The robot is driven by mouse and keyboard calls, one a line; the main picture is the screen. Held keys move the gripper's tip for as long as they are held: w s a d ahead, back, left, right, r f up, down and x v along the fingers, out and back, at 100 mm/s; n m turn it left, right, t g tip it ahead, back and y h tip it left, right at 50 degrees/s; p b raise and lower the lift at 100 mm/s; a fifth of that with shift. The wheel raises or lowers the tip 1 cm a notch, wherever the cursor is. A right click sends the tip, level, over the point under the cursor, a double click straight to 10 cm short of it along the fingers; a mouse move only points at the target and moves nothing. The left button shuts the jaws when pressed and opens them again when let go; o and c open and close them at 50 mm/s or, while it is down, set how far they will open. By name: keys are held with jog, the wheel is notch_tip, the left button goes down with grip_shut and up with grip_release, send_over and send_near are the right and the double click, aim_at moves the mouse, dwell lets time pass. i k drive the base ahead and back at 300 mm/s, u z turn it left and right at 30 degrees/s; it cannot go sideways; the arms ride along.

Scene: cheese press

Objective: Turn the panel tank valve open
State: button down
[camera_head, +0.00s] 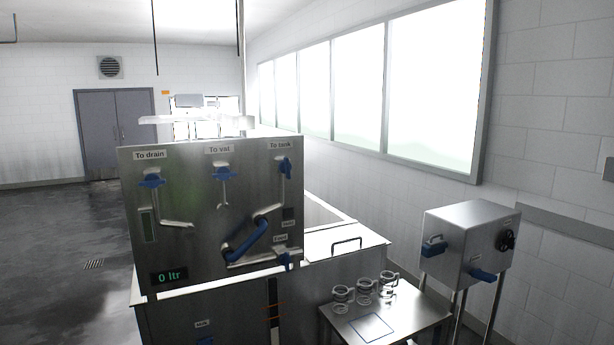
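A steel panel (190,250) stands near the centre. At its upper right, under the "To tank" label (280,144), is the tank valve with a small blue handle (286,166). This handle stands roughly upright, while the "To drain" handle (151,181) and "To vat" handle (220,173) lie roughly level. Whether the tank valve is open cannot be told. My gripper is not in view.
A long blue lever (247,240) and another blue handle (284,261) sit lower on the panel. A display (170,277) reads "0 ltr". Right of it are glass jugs (364,287) on a small table (408,325) and a steel box (466,240) with blue handles. Open floor (60,260) lies left.

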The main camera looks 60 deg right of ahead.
aim_at(285, 167)
jog(key=z, duration=1.15)
jog(key=i, duration=0.8)
